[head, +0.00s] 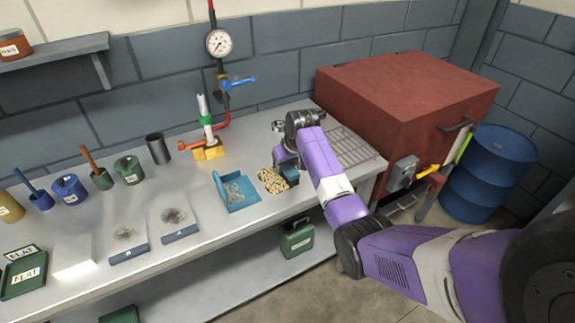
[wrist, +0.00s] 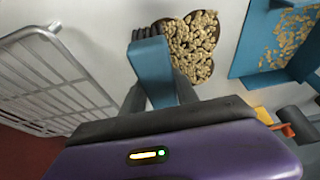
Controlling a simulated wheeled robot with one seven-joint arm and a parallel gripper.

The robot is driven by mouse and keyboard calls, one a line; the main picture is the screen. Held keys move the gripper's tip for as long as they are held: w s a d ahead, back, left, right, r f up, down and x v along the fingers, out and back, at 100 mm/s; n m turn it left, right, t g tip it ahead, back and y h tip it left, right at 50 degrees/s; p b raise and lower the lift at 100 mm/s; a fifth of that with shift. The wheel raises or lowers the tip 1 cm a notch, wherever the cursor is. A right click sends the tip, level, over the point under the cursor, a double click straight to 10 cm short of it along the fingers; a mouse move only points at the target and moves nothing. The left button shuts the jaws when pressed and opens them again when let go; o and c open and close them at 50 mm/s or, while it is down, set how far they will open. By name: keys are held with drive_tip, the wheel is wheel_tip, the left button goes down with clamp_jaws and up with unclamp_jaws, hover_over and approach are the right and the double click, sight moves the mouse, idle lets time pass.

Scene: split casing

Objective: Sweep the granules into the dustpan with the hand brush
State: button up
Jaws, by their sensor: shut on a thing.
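My gripper (wrist: 160,92) is shut on the blue hand brush (wrist: 151,62), seen in the wrist view with its dark bristles beside the granules. In the head view the brush (head: 290,173) shows partly behind my arm, at the right edge of the pile. The tan granules (wrist: 192,45) lie in a heap on the bench, also in the head view (head: 271,181). The blue dustpan (head: 220,189) sits to the left of the heap in the head view. Some granules lie inside it, as the wrist view of the dustpan (wrist: 243,62) shows too.
A wire rack (wrist: 50,80) lies on the other side of the brush, beside the red furnace-like box (head: 405,95). Two pale slabs with dark smudges (head: 180,218) lie to the left. Bench between is clear.

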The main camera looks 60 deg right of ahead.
drive_tip(key=shift+a+f, duration=0.15)
drive_tip(key=shift+a, duration=0.1)
drive_tip(key=shift+w+a+p, duration=0.35)
drive_tip(key=shift+a+p, duration=0.05)
drive_tip(key=shift+a, duration=0.15)
drive_tip(key=shift+w+a+p, duration=0.35)
drive_tip(key=shift+a, duration=0.2)
drive_tip(key=shift+w+a, duration=0.1)
drive_tip(key=shift+w+a+r+p, duration=0.2)
drive_tip(key=shift+w+a+p, duration=0.05)
drive_tip(key=shift+a+p, duration=0.1)
drive_tip(key=shift+w+a, duration=0.1)
drive_tip(key=shift+w+a+f+p, duration=0.1)
drive_tip(key=shift+w+a+p, duration=0.2)
drive_tip(key=shift+a, duration=0.35)
drive_tip(key=shift+w+a+f+p, duration=0.1)
drive_tip(key=shift+w+a, duration=0.3)
drive_tip(key=shift+a, duration=0.2)
